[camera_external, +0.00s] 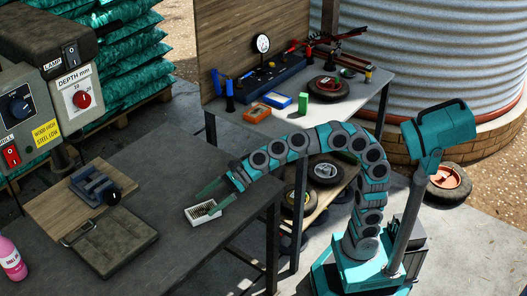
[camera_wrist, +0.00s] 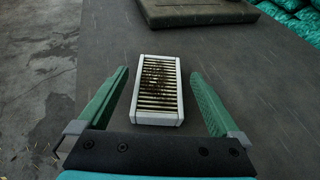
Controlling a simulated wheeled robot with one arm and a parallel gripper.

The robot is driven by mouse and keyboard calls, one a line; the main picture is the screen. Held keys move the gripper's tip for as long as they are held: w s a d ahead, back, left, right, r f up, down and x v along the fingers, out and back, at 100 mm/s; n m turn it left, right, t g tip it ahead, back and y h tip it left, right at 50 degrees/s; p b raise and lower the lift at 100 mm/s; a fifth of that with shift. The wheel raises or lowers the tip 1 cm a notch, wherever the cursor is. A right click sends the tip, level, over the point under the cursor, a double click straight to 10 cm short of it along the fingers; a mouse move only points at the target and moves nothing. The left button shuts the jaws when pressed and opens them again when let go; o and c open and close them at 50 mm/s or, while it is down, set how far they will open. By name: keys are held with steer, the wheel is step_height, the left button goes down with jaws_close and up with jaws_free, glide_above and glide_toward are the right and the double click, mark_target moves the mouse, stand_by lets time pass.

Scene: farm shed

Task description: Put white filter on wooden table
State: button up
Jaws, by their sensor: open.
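The white filter (camera_external: 203,212) lies flat near the right edge of the dark grey table (camera_external: 160,160). In the wrist view the filter (camera_wrist: 158,92) has a white frame and tan pleats specked with dark dirt. My gripper (camera_external: 209,196) is open at the filter. In the wrist view its green fingers (camera_wrist: 158,78) stand on either side of the filter, with a gap on both sides. A wooden board (camera_external: 50,208) lies on the grey table, left of the filter. No separate table that is clearly wooden shows; a wooden lower shelf (camera_external: 328,187) stands behind my arm.
A small vise (camera_external: 95,187) sits on the board, and a dark flat slab (camera_external: 110,245) lies in front of it. A pink bottle (camera_external: 11,258) and a drill machine (camera_external: 30,110) are at left. A workbench (camera_external: 362,100) with tools stands behind. The grey table's middle is clear.

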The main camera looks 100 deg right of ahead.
mark_target(207, 209)
steer(key=w+f, duration=0.1)
steer(key=a+f+b, duration=0.1)
steer(key=f, duration=0.1)
steer(key=shift+w, duration=0.4)
steer(key=shift+w+a+f, duration=0.1)
steer(key=shift+w, duration=0.3)
